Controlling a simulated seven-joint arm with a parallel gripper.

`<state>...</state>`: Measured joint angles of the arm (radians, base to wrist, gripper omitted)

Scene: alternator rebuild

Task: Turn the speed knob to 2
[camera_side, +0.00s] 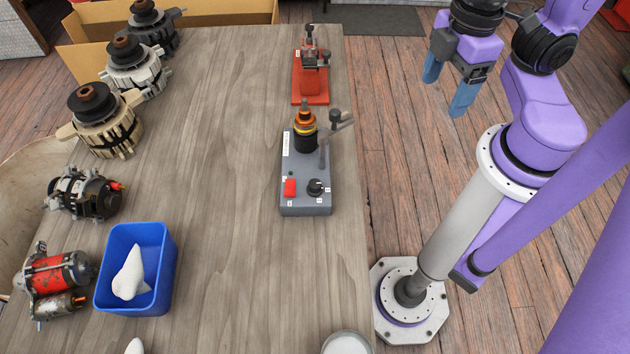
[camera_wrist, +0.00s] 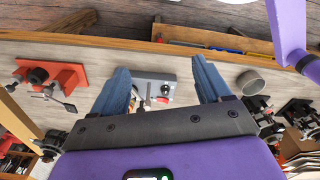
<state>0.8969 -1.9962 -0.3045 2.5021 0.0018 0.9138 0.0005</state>
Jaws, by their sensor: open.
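The speed knob (camera_side: 316,187) is a small black dial with a pale mark. It sits on the near right of a grey box (camera_side: 304,208) on the bench; the small labels around it are too small to read. A red switch (camera_side: 290,187) is left of the knob. My gripper (camera_side: 447,86) is open and empty, raised to the right of the bench, well away from the box. In the wrist view, the box (camera_wrist: 148,76) shows between the blue fingers of my gripper (camera_wrist: 161,68), some distance beyond them; the knob's setting cannot be read there.
A copper-and-black part and a lever (camera_side: 341,121) stand on the box's far end. A red vise-like fixture (camera_side: 311,88) is behind it. A blue bin (camera_side: 113,286) and several alternators line the left side. The bench middle is clear. A round dish (camera_side: 346,343) is at the front.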

